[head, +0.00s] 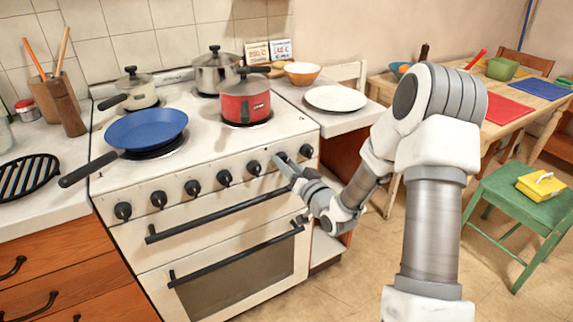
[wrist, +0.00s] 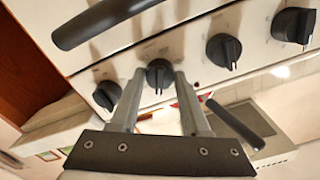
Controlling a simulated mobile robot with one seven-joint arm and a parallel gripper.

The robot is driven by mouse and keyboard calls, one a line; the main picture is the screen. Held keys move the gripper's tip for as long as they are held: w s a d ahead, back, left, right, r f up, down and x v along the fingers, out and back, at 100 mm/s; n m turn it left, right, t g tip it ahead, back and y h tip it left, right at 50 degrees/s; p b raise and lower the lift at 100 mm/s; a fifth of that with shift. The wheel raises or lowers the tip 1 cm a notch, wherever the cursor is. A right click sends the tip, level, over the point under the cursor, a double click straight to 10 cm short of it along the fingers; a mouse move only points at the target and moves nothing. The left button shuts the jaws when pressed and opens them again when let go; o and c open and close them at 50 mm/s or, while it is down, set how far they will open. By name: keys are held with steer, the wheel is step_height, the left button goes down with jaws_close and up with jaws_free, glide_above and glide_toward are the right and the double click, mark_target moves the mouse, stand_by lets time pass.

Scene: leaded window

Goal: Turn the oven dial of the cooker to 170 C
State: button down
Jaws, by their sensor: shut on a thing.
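The white cooker (head: 215,180) has a row of several black dials along its front panel. My gripper (head: 283,161) is at the second dial from the right in the head view and hides most of it. In the wrist view my gripper (wrist: 161,76) has one finger on each side of this black dial (wrist: 158,71) and is shut on it. A pale mark on the dial points toward the bottom of the wrist picture. The scale around it is too small to read, and I cannot tell from markings whether it is the oven dial.
The rightmost dial (head: 307,151) and the neighbouring dial (head: 254,167) are close on either side. Black oven handles (head: 225,213) stick out below. A blue pan (head: 146,128) and a red pot (head: 245,105) stand on the hob. Two cards (head: 268,51) at the back are unreadable.

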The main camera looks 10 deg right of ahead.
steer(key=m+p, duration=0.1)
steer(key=m, duration=0.5)
steer(key=shift+r+m, duration=0.1)
steer(key=shift+m, duration=0.2)
steer(key=m+p, duration=0.2)
steer(key=m, duration=0.1)
steer(key=shift+m, duration=0.3)
steer(key=m+p, duration=0.1)
steer(key=m, duration=0.2)
steer(key=shift+m, duration=0.4)
steer(key=m+p, duration=0.1)
steer(key=m, duration=0.5)
steer(key=shift+d+p, duration=0.1)
steer(key=shift+p, duration=0.3)
steer(key=m, duration=0.6)
steer(key=shift+c, duration=1.9)
jaws_free()
